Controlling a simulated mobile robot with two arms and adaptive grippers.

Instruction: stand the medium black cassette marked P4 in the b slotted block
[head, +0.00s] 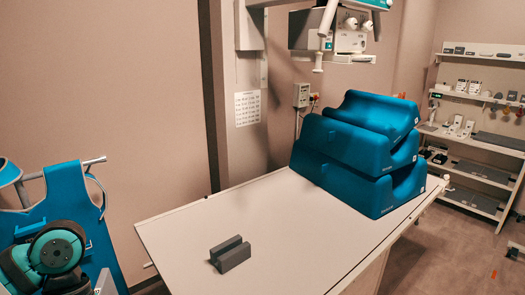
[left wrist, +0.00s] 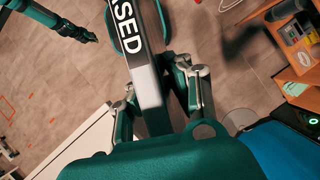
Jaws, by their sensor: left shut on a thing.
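The slotted block (head: 230,253) is a small dark grey block with one lengthwise slot, on the near part of the white table. The slot looks empty, and I cannot read a letter on it. My left gripper (left wrist: 160,85) shows in the left wrist view, its teal and silver fingers either side of a black and pale strip. It is shut on what seems to be the black cassette. The held thing is hard to separate from the strip behind, and no P4 mark is readable. My right gripper (left wrist: 91,38) is small at the upper left, its jaw opening unclear. Neither gripper shows in the head view.
Stacked blue cushions (head: 357,150) fill the table's far end. The white table top (head: 300,225) is clear around the block. Shelves (head: 482,140) with small items stand at the right.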

